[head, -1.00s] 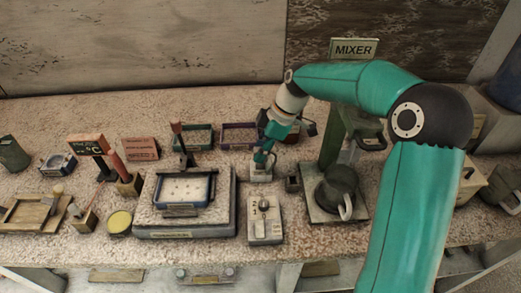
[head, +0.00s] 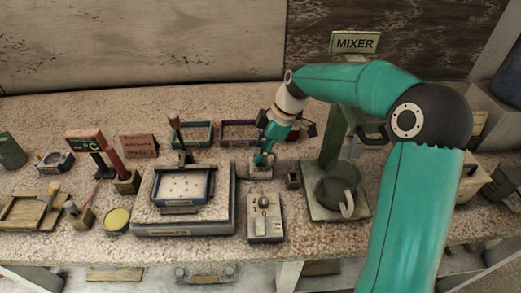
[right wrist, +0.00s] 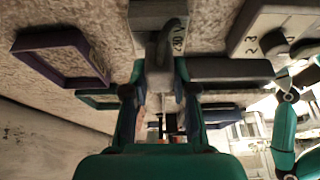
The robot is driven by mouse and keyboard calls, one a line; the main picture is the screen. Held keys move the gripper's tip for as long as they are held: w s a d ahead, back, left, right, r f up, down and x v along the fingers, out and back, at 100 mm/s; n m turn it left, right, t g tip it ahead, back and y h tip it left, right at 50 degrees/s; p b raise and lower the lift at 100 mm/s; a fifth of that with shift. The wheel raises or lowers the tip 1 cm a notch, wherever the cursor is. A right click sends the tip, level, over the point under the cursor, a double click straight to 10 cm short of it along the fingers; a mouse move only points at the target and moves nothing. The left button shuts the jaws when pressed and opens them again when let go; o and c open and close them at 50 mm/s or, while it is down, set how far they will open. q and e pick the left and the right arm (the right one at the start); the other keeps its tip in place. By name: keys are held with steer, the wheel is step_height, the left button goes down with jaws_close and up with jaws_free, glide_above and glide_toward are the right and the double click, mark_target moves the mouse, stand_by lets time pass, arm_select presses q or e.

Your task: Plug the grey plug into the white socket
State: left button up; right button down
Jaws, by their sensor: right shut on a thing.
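My right gripper (head: 263,160) reaches down at the middle of the bench, close over the white socket (head: 260,173), a small pale box. In the right wrist view my right gripper (right wrist: 162,118) is shut on the grey plug (right wrist: 163,68), between its two green fingers. The plug's far end lies against or just in front of the pale socket box (right wrist: 150,14), which bears dark lettering. The contact and the socket's opening are hidden, so I cannot tell whether the plug is inside. My left gripper is not in view.
A grey switch box (head: 264,228) stands in front of the socket. A scale with a blue-edged tray (head: 183,205) is at its left and the mixer base (head: 325,212) at its right. Empty green (head: 190,135) and purple (head: 239,133) frames lie behind.

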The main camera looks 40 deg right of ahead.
steer(key=shift+f+b, duration=0.55)
steer(key=shift+f, duration=0.15)
steer(key=c, duration=0.9)
jaws_free()
steer(key=shift+o, duration=0.2)
steer(key=shift+r, duration=0.15)
steer(key=shift+r+p, duration=1.4)
steer(key=shift+r, duration=0.5)
